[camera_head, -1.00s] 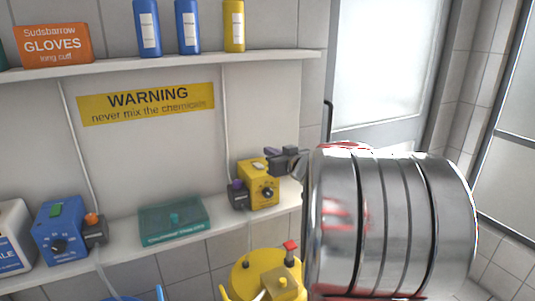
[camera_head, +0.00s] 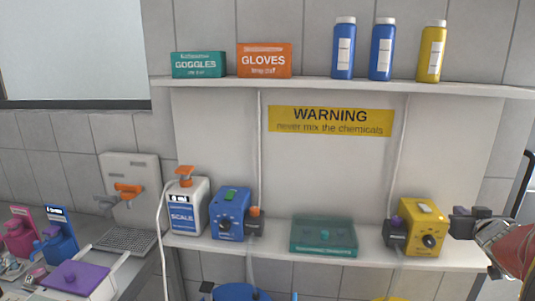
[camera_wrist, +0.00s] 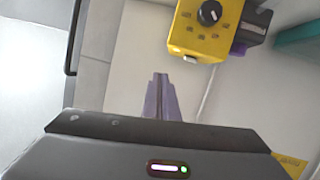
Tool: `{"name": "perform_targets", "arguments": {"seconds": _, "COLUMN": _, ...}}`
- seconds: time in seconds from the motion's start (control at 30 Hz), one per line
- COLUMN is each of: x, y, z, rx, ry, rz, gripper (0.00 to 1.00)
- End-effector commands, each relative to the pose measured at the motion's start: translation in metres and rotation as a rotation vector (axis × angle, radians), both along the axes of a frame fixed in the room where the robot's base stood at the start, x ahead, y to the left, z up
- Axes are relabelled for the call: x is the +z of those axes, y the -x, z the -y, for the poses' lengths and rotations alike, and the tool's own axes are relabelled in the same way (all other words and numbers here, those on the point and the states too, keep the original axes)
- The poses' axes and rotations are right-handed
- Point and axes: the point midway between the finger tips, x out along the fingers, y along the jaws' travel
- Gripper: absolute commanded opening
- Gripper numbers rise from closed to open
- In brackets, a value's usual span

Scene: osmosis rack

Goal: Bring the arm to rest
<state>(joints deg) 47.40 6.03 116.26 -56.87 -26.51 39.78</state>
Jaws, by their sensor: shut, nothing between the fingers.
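My gripper (camera_head: 462,221) is at the right edge of the head view, just right of the yellow pump box (camera_head: 422,228) on the lower shelf. Its fingers are shut with nothing between them. In the wrist view the purple fingertips (camera_wrist: 160,97) are together in the middle, with the yellow box (camera_wrist: 205,28) beyond them at the top. I cannot tell if the gripper touches the box. Only the end of my arm shows in the head view; the rest is out of frame.
The lower shelf also holds a teal case (camera_head: 323,237), a blue pump box (camera_head: 230,212) and a white scale box (camera_head: 187,207). Bottles and boxes stand on the upper shelf (camera_head: 330,85). A counter with a purple-lidded container (camera_head: 78,277) is at lower left.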

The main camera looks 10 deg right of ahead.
Motion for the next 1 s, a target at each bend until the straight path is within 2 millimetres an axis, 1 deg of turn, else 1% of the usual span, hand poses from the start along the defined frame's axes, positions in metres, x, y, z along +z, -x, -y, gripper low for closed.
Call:
{"name": "perform_targets", "arguments": {"seconds": 0.03, "x": -0.014, "y": 0.01, "z": 0.008, "rx": -0.048, "ry": -0.003, "rz": -0.044, "gripper": 0.0}}
{"name": "perform_targets", "arguments": {"seconds": 0.1, "x": -0.028, "y": 0.027, "z": 0.018, "rx": -0.117, "ry": -0.006, "rz": -0.106, "gripper": 0.0}}
{"name": "perform_targets", "arguments": {"seconds": 0.17, "x": -0.037, "y": 0.041, "z": 0.02, "rx": -0.166, "ry": -0.01, "rz": -0.156, "gripper": 0.0}}
{"name": "perform_targets", "arguments": {"seconds": 0.27, "x": -0.051, "y": 0.062, "z": 0.013, "rx": -0.231, "ry": -0.027, "rz": -0.241, "gripper": 0.0}}
{"name": "perform_targets", "arguments": {"seconds": 0.37, "x": -0.063, "y": 0.081, "z": -0.003, "rx": -0.274, "ry": -0.05, "rz": -0.325, "gripper": 0.0}}
{"name": "perform_targets", "arguments": {"seconds": 0.47, "x": -0.073, "y": 0.098, "z": -0.028, "rx": -0.299, "ry": -0.082, "rz": -0.409, "gripper": 0.0}}
{"name": "perform_targets", "arguments": {"seconds": 0.57, "x": -0.082, "y": 0.116, "z": -0.06, "rx": -0.303, "ry": -0.121, "rz": -0.492, "gripper": 0.0}}
{"name": "perform_targets", "arguments": {"seconds": 0.6, "x": -0.085, "y": 0.123, "z": -0.076, "rx": -0.298, "ry": -0.137, "rz": -0.525, "gripper": 0.0}}
{"name": "perform_targets", "arguments": {"seconds": 0.67, "x": -0.09, "y": 0.133, "z": -0.1, "rx": -0.286, "ry": -0.164, "rz": -0.573, "gripper": 0.0}}
{"name": "perform_targets", "arguments": {"seconds": 0.7, "x": -0.093, "y": 0.139, "z": -0.117, "rx": -0.274, "ry": -0.181, "rz": -0.604, "gripper": 0.0}}
{"name": "perform_targets", "arguments": {"seconds": 0.77, "x": -0.097, "y": 0.149, "z": -0.142, "rx": -0.252, "ry": -0.206, "rz": -0.647, "gripper": 0.0}}
{"name": "perform_targets", "arguments": {"seconds": 0.8, "x": -0.099, "y": 0.155, "z": -0.159, "rx": -0.234, "ry": -0.221, "rz": -0.674, "gripper": 0.0}}
{"name": "perform_targets", "arguments": {"seconds": 0.87, "x": -0.102, "y": 0.165, "z": -0.184, "rx": -0.203, "ry": -0.245, "rz": -0.71, "gripper": 0.0}}
{"name": "perform_targets", "arguments": {"seconds": 0.9, "x": -0.104, "y": 0.171, "z": -0.201, "rx": -0.181, "ry": -0.26, "rz": -0.733, "gripper": 0.0}}
{"name": "perform_targets", "arguments": {"seconds": 0.97, "x": -0.106, "y": 0.18, "z": -0.226, "rx": -0.144, "ry": -0.28, "rz": -0.764, "gripper": 0.0}}
{"name": "perform_targets", "arguments": {"seconds": 1.0, "x": -0.107, "y": 0.187, "z": -0.242, "rx": -0.119, "ry": -0.294, "rz": -0.783, "gripper": 0.0}}
